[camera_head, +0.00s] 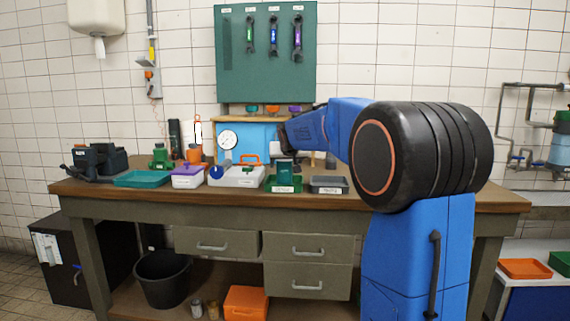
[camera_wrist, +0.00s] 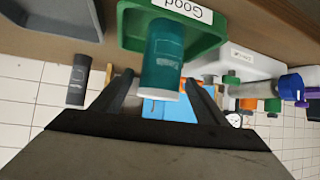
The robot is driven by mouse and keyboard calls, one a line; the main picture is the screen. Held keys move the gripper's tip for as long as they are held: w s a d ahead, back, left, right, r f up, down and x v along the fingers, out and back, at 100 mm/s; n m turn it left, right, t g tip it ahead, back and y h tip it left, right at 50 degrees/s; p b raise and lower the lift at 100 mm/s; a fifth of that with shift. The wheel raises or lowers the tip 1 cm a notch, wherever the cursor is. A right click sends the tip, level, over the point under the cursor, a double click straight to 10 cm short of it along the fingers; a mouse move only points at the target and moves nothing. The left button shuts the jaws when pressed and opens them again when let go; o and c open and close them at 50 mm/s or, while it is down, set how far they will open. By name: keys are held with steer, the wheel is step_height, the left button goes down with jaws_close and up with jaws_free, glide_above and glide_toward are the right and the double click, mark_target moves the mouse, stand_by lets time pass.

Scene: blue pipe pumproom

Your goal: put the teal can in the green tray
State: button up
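The teal can (camera_head: 285,173) stands upright in the green tray (camera_head: 284,189) on the workbench in the head view. In the wrist view the can (camera_wrist: 164,55) rises from the green tray (camera_wrist: 130,30), whose label reads "Good". The can's pale end points toward my gripper. My gripper (camera_wrist: 160,78) has its two dark fingers spread on either side of the can's near end. A gap shows at the left finger; whether the right finger touches is unclear. In the head view my gripper is just above the can, partly hidden by my arm.
A grey tray (camera_head: 328,186) sits right of the green tray. A blue gauge panel (camera_head: 250,142) stands behind.

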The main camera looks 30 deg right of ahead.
steer(key=shift+r, duration=0.1)
steer(key=v, duration=1.2)
steer(key=shift+a, duration=0.1)
steer(key=s+a+f+n+g+y, duration=0.1)
steer(key=s+a+f+g, duration=0.1)
steer(key=s+a+f, duration=0.4)
steer(key=s+a+f+n+g+y, duration=0.1)
steer(key=s+a+f, duration=0.5)
steer(key=s+f, duration=0.7)
steer(key=s+a+f+n+g+y, duration=0.2)
steer(key=s+a+f, duration=0.4)
steer(key=s, duration=1.7)
step_height(320, 180, down, 5)
steer(key=shift+s+r+g, duration=0.15)
steer(key=shift+r+g, duration=0.05)
steer(key=shift+g, duration=0.2)
